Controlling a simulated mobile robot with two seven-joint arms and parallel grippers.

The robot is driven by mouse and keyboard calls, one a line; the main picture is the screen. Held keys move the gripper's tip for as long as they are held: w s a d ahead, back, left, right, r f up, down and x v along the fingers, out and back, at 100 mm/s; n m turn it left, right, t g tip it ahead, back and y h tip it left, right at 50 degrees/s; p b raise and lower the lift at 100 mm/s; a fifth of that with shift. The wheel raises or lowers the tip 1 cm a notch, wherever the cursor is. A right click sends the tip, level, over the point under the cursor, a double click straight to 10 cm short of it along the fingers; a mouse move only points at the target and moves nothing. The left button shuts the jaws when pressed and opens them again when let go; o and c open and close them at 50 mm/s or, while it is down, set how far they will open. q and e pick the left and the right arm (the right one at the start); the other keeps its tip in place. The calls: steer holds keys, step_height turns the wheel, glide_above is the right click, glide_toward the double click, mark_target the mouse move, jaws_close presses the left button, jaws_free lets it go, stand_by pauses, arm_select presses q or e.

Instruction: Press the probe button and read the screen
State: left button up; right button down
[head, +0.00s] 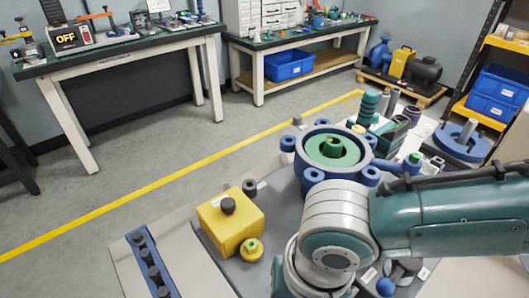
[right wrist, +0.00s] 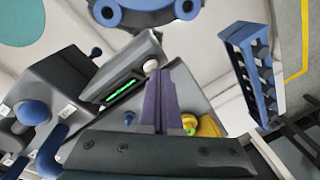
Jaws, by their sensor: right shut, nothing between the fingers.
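In the right wrist view, a grey device (right wrist: 145,62) has a dark screen (right wrist: 120,88) with bright green characters, too small to read. A round white button (right wrist: 151,66) sits at its end beside the screen. My right gripper (right wrist: 160,73) is shut and empty, its purple fingers pointing at the device with the tips close beside the button. I cannot tell whether they touch it. In the head view my right arm crosses the lower right and hides its gripper, the device and the screen. My left gripper is in neither view.
A yellow block (head: 237,222) with a black knob stands on the table left of my arm. A blue flanged housing (head: 313,176) with a green centre stands behind it. A blue rack (head: 139,240) lies at the left edge. A far-bench unit (head: 67,39) reads "OFF".

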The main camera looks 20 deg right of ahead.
steer(key=shift+s+f, duration=0.1)
steer(key=shift+f, duration=0.05)
stand_by(0.5)
steer(key=shift+w+a+r+p, duration=0.1)
steer(key=shift+w+r+p, duration=0.3)
steer(key=shift+r, duration=0.2)
steer(key=shift+w+r, duration=0.1)
steer(key=shift+w+a+r+p, duration=0.3)
steer(key=shift+w+r+p, duration=0.15)
steer(key=shift+w+r, duration=0.4)
steer(key=shift+w+a+r+p, duration=0.3)
steer(key=shift+w+r+p, duration=0.15)
steer(key=shift+w+r, duration=0.35)
steer(key=shift+s+r, duration=0.15)
